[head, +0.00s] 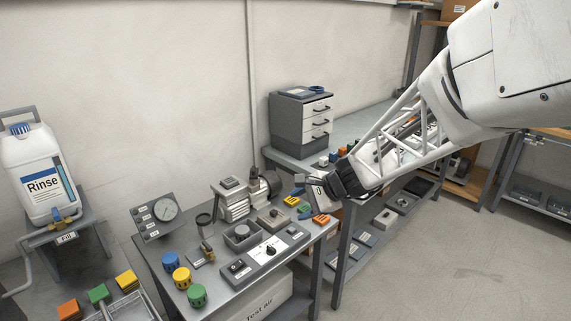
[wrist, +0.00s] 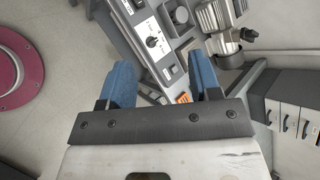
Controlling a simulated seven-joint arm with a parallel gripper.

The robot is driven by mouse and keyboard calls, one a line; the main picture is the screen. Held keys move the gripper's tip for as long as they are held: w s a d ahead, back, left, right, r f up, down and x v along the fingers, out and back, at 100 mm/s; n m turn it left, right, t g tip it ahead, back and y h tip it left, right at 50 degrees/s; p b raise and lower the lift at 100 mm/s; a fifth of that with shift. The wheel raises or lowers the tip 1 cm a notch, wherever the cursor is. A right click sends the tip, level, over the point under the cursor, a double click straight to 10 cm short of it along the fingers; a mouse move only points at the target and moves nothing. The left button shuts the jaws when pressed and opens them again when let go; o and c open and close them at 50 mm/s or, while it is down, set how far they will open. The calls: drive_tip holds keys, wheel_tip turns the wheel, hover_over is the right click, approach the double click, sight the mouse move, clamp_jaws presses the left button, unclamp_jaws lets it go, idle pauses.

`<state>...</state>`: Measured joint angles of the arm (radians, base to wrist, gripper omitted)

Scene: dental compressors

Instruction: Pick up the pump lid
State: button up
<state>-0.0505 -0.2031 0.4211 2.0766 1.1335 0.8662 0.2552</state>
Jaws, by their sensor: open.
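On the workbench, a grey finned pump (head: 234,203) with a dark motor stands at the back, and a small flat piece rests on its top. I cannot tell for sure which piece is the pump lid. My gripper (head: 312,200) is over the bench's right end, right of these parts. In the wrist view its two blue fingers (wrist: 162,78) are apart with nothing held. The finned pump (wrist: 218,16) shows beyond them.
A control panel with a knob (head: 270,251) lies along the bench front. Blue, yellow and green caps (head: 182,277) stand at the front left. A gauge stand (head: 160,217) is at the back left. A drawer cabinet (head: 284,121) stands behind. Small orange and green pieces lie below my gripper.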

drive_tip(key=w+a+f+m+t+y, duration=0.1)
drive_tip(key=w+a+f+m, duration=0.1)
drive_tip(key=w+f+m, duration=0.4)
drive_tip(key=w+a+f+m+t+y, duration=0.15)
drive_tip(key=w+f, duration=0.25)
drive_tip(key=w, duration=0.5)
drive_tip(key=m+t+h, duration=0.2)
drive_tip(key=m+t, duration=0.2)
drive_tip(key=m, duration=0.4)
approach(274, 211)
drive_tip(key=shift+w+a+f, duration=0.35)
drive_tip(key=shift+a+f, duration=0.1)
drive_tip(key=shift+x, duration=1.3)
drive_tip(key=shift+x, duration=2.6)
drive_tip(key=shift+r, duration=0.15)
clamp_jaws()
